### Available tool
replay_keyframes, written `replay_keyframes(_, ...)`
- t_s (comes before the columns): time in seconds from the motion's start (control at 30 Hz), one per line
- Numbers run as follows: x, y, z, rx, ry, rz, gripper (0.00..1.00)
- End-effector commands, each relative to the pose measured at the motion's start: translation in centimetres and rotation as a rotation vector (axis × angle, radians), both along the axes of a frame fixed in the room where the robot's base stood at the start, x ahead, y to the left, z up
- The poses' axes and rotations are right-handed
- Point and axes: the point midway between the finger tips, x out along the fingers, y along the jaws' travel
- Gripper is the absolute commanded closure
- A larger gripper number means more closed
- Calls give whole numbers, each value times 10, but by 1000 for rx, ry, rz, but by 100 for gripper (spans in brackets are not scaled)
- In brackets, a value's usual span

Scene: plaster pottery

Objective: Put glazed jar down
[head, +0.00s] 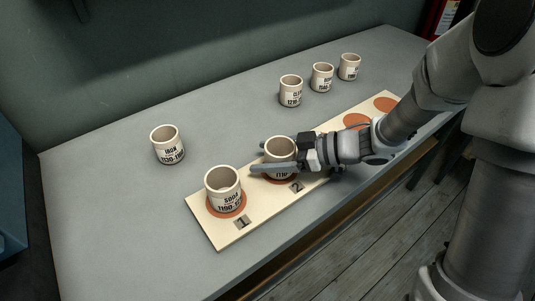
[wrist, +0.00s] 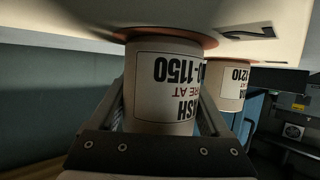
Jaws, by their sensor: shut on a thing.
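The glazed jar (head: 280,148) is a cream cylinder with a dark printed label, partly hidden by my fingers. It stands upright at the red-brown circle marked 2 on the pale board (head: 256,214). My gripper (head: 274,157) reaches in from the right with its fingers on either side of the jar, shut on it. In the wrist view the jar (wrist: 160,92) appears upside down between the fingers, its label reading "ASH" and "1150". Its base meets the red-brown circle there, with no clear gap.
A jar labelled "SODA" (head: 223,190) stands on circle 1, close to my left fingertips. A jar labelled "IRON" (head: 168,146) stands at the left on the grey table (head: 110,220). Three jars (head: 321,78) stand at the back right. The circles at the board's right end (head: 385,104) look empty.

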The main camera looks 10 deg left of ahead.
Motion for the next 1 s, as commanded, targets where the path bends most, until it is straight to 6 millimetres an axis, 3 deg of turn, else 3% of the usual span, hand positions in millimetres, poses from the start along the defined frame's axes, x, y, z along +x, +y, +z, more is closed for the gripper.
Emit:
replay_keyframes(0.03,0,0,-2,0,1,0,84)
replay_keyframes(0.07,0,0,-1,0,1,0,15)
replay_keyframes(0.13,0,0,-1,0,1,0,2)
replay_keyframes(0.47,0,0,3,0,-1,-1,0)
replay_keyframes(1.0,-2,-94,43,-1,0,-3,0)
